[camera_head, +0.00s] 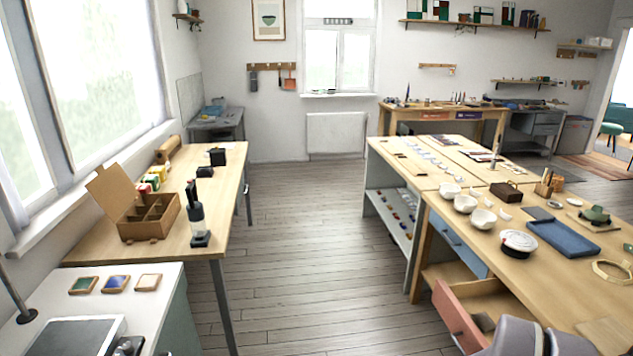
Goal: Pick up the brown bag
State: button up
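I cannot pick out a brown bag for certain. A small dark brown item (506,192) sits on the right worktable, behind the white bowls; it is too small to tell whether it is a bag or a box. A brown rolled shape (168,149) lies at the far end of the left table, by the window. Grey rounded shapes at the bottom right edge may be part of my arm. My gripper's fingers do not show.
The left table (217,217) holds an open cardboard box (133,204) and a dark bottle (196,213). The right worktable (453,220) carries bowls and a blue tray (562,237). A reddish drawer (458,318) stands open into the aisle. The wooden floor (290,250) between the tables is clear.

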aim_at(484, 320)
jog(key=z, duration=0.95)
